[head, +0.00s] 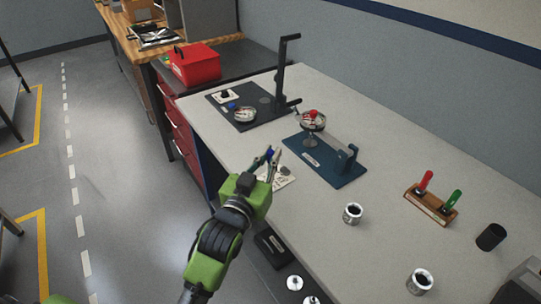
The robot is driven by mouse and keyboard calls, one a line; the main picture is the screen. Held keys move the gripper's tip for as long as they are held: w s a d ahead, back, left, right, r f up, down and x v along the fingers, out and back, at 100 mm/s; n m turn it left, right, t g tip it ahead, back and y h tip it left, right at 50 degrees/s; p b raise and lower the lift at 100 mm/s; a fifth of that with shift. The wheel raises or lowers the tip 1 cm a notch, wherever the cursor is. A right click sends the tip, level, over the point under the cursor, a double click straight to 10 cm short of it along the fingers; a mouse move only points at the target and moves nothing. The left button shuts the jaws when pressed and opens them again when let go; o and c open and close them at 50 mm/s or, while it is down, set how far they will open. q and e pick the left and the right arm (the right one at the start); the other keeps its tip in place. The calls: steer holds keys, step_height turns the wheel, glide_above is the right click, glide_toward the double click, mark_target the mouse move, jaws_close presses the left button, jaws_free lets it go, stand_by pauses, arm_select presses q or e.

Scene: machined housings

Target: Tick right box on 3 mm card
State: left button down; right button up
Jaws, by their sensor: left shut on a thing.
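My left gripper (272,165) reaches over the near-left edge of the grey bench. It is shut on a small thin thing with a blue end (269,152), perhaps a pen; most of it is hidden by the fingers. A pale card (286,180) with dark marks lies on the bench just below and beside the fingers, partly hidden by the gripper. Its print and boxes are too small to read. I cannot tell whether the held thing touches the card. My right gripper is not in view.
A blue stand (345,179) with a red-topped dial gauge (313,119) stands behind the card. A black stand (264,118) with a tall post is farther back. A wooden rack (430,206) holds red- and green-handled gauges. A metal ring (352,213) stands nearer; bench space between is clear.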

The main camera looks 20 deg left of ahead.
arm_select(q)
steer(key=shift+f+b, duration=0.3)
steer(key=shift+f, duration=0.25)
stand_by(0.5)
stand_by(0.5)
step_height(320, 180, up, 7)
steer(key=p, duration=0.7)
steer(key=shift+r+p, duration=0.1)
steer(key=shift+p, duration=0.3)
